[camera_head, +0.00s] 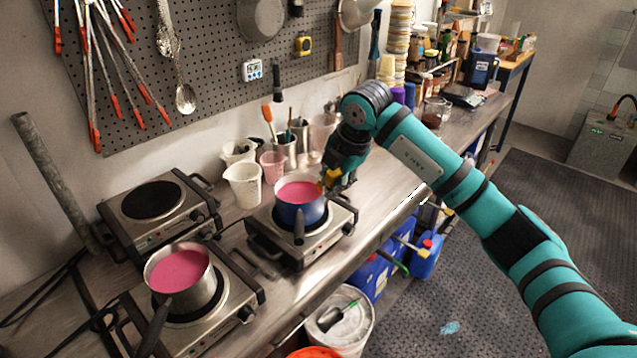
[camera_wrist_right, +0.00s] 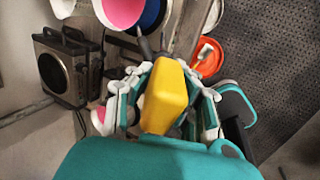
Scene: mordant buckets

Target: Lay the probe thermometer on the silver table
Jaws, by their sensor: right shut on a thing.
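My right gripper (camera_head: 338,176) is shut on the yellow body of the probe thermometer (camera_head: 331,178). It holds it at the right rim of the blue pot of pink liquid (camera_head: 299,205), over the right-hand hot plate. In the right wrist view the yellow body (camera_wrist_right: 165,95) sits between the two fingers of the gripper (camera_wrist_right: 167,88). The thermometer's probe is hidden, so I cannot tell whether it dips into the liquid. The silver table (camera_head: 388,188) is the long metal bench under the hot plates, with a bare stretch right of the gripper. My left gripper is not in view.
A steel pan of pink liquid (camera_head: 181,277) stands on the front hot plate; the back hot plate (camera_head: 152,200) is empty. White jugs (camera_head: 243,184) and tool cups stand behind the pot. A white bucket (camera_head: 343,318) and blue canisters (camera_head: 373,275) are below the bench edge.

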